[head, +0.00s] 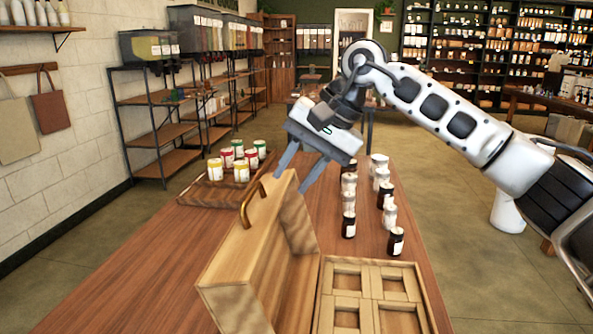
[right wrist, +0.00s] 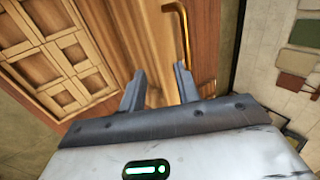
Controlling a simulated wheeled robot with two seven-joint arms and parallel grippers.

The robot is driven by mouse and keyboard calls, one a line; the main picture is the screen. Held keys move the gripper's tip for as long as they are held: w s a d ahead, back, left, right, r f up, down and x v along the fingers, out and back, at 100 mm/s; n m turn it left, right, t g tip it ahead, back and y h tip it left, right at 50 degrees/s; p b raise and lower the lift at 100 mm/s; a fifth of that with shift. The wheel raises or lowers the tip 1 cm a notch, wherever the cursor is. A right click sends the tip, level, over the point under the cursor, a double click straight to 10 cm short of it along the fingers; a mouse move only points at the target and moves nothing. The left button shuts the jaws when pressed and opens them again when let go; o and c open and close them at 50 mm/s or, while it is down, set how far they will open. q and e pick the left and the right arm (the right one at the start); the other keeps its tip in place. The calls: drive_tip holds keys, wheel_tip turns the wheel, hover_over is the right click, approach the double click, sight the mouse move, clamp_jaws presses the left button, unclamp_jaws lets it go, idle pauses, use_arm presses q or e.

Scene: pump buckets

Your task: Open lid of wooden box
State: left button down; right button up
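The wooden box's light wood lid (head: 240,248) stands raised on edge, tilted, beside the box base (head: 325,318). A curved brass handle (head: 250,203) is on its left side; it also shows in the right wrist view (right wrist: 179,22). The base, with divided compartments, shows at the bottom and in the right wrist view (right wrist: 35,50). My right gripper (head: 292,183) is at the lid's far upper corner, fingers apart. In the right wrist view its fingers (right wrist: 160,92) are spread with wood behind them; contact is unclear. My left gripper is out of view.
Several dark and white-labelled jars (head: 349,200) stand on the table right of the lid. A tray (head: 205,193) with several coloured cans (head: 241,171) is at the far left. The table's left front (head: 150,265) is clear. Shelves (head: 155,135) stand behind.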

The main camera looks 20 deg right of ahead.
drive_tip(key=v, duration=1.6)
